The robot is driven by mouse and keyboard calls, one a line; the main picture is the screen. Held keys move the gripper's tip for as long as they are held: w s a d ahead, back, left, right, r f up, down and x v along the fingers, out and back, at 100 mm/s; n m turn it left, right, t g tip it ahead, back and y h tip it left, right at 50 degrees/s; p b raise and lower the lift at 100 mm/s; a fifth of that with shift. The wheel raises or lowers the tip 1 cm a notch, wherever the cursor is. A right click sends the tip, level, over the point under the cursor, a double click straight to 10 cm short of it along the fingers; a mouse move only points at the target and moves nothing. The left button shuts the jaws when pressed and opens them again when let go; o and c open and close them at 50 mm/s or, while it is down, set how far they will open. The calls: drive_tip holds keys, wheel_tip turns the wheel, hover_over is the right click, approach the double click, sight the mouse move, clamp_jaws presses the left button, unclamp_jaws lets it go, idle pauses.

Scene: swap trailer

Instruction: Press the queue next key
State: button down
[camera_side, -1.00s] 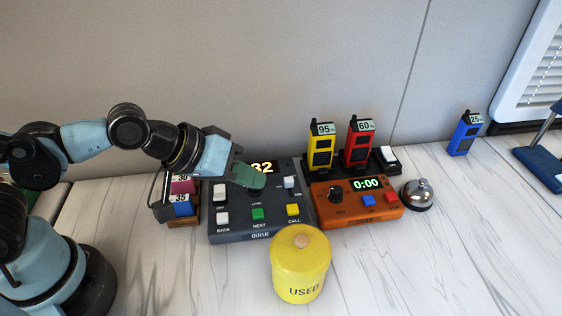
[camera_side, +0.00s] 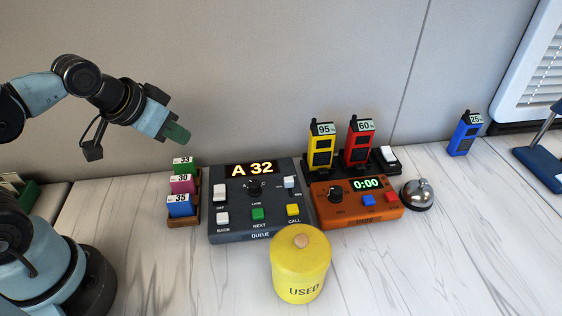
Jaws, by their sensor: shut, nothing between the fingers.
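The queue console (camera_side: 236,230) is a dark grey box in the middle of the side view. Its display (camera_side: 251,170) reads "A 32". The green NEXT key (camera_side: 258,214) sits in its front row, between the white BACK key (camera_side: 223,218) and the yellow CALL key (camera_side: 293,210). My gripper (camera_side: 178,134) is up and to the left of the console, above the ticket rack and well apart from the keys. Its fingers are shut, with green tips and nothing visible held.
A wooden rack (camera_side: 184,222) with numbered blocks stands left of the console. A yellow "USED" canister (camera_side: 300,272) stands in front of it. An orange timer (camera_side: 352,215), a bell (camera_side: 418,195) and a charger with yellow and red radios (camera_side: 358,147) are to the right.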

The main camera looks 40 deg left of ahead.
wheel_tip(320, 180, up, 5)
drive_tip(key=n+g, duration=0.7)
drive_tip(key=n, duration=0.2)
hover_over(258, 212)
wheel_tip(258, 212, down, 14)
idle(0.6)
